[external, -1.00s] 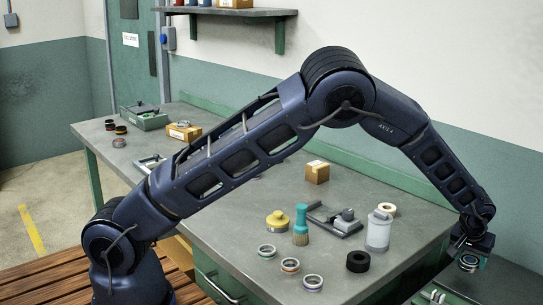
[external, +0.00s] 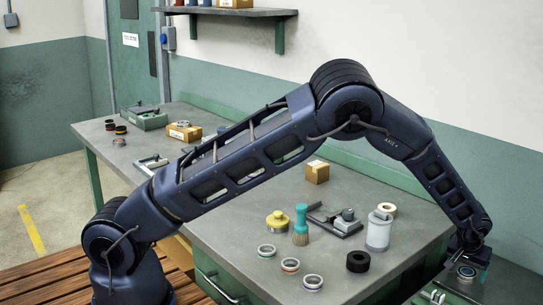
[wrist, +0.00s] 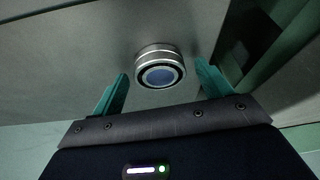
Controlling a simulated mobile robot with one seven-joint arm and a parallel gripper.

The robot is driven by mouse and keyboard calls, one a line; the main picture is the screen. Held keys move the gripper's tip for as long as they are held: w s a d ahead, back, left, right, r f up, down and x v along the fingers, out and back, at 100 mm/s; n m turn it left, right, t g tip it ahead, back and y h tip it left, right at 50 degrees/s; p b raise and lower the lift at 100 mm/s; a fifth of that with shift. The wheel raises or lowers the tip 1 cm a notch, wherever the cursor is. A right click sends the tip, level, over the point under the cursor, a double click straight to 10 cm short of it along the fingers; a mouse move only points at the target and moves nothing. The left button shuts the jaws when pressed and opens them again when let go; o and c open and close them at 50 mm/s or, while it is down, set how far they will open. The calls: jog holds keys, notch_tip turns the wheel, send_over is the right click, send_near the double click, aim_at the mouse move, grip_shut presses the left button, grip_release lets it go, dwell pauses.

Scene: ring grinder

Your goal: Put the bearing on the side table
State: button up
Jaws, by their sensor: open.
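The bearing (wrist: 160,66) is a short silvery ring with a dark inner ring and a bluish centre. In the wrist view it stands on a grey surface between the two green fingers of my open gripper (wrist: 162,72), with a gap on each side. In the external view the bearing (external: 466,271) is at the lower right, on the grey side table (external: 459,286) beyond the bench's right end. My gripper (external: 467,262) is low over it there, partly hidden by the wrist.
Several small items (external: 437,297) stand at the side table's left side.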

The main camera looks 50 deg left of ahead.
jog(key=a+v, duration=0.1)
jog(key=v, duration=1.1)
jog(key=s+a+r, duration=0.4)
jog(key=a+r, duration=1)
jog(key=s+a+r+h, duration=0.1)
jog(key=s+a+r, duration=1.05)
jog(key=a, duration=0.45)
jog(key=s+a+r, duration=0.2)
jog(key=s+a, duration=0.2)
jog(key=s, duration=0.3)
jog(key=s+a+r, duration=0.2)
jog(key=s+a, duration=0.3)
jog(key=s, duration=0.3)
jog(key=s+a+f, duration=0.1)
jog(key=s+a, duration=0.1)
jog(key=s, duration=0.6)
jog(key=s+a+m, duration=0.1)
jog(key=s+a, duration=0.1)
jog(key=s, duration=0.6)
jog(key=shift+s+a+f, duration=0.15)
jog(key=shift+a+f, duration=0.2)
